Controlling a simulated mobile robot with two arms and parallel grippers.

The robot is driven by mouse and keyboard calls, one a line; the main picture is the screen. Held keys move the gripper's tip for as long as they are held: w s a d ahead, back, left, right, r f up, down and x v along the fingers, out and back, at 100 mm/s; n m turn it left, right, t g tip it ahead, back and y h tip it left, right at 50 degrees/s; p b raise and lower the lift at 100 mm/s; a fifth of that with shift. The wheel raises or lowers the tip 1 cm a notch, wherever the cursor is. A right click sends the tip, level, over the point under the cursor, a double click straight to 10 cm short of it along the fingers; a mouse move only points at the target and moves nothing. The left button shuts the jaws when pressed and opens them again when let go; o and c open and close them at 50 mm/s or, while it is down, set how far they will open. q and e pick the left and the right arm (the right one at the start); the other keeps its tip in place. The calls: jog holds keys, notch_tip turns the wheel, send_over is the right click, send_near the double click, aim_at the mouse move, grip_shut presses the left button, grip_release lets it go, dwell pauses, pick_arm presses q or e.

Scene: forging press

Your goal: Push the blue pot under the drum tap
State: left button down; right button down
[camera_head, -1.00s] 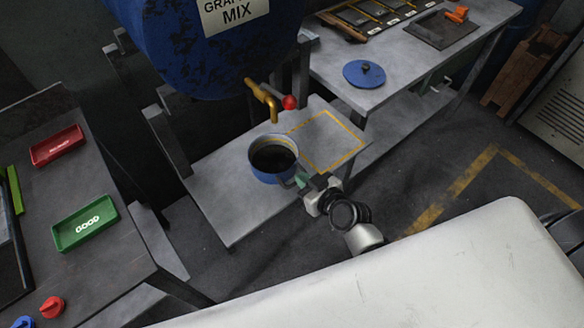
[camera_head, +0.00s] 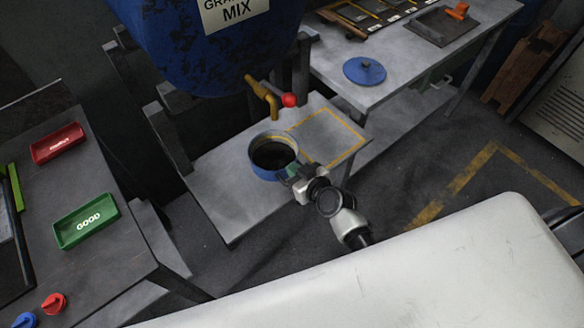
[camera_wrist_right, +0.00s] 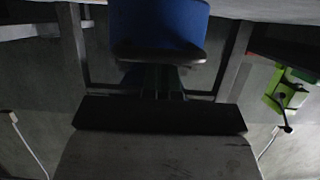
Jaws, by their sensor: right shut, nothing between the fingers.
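The blue pot (camera_head: 263,173) stands upright on a low grey table, with dark contents inside. Its far rim is just below the outlet of the yellow drum tap (camera_head: 263,96) in the head view; the exact depth between them is hard to tell. The tap has a red knob (camera_head: 289,100) and comes from the blue drum (camera_head: 190,50). My right gripper (camera_head: 294,173) is shut and empty, at the pot's near right side, appearing to touch it. In the right wrist view a blue surface, likely the pot's wall (camera_wrist_right: 158,22), lies just beyond the fingers (camera_wrist_right: 163,82). My left gripper is out of view.
The low table (camera_head: 225,205) has a yellow-outlined square (camera_head: 335,140) right of the pot. A blue lid (camera_head: 364,71) lies on the bench behind. A red tray (camera_head: 57,144) and green tray (camera_head: 86,221) sit on the left bench. A green device (camera_wrist_right: 288,92) shows in the wrist view.

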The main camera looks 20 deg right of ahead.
jog(key=shift+s+d, duration=0.2)
jog(key=shift+s, duration=0.55)
jog(key=shift+w, duration=0.1)
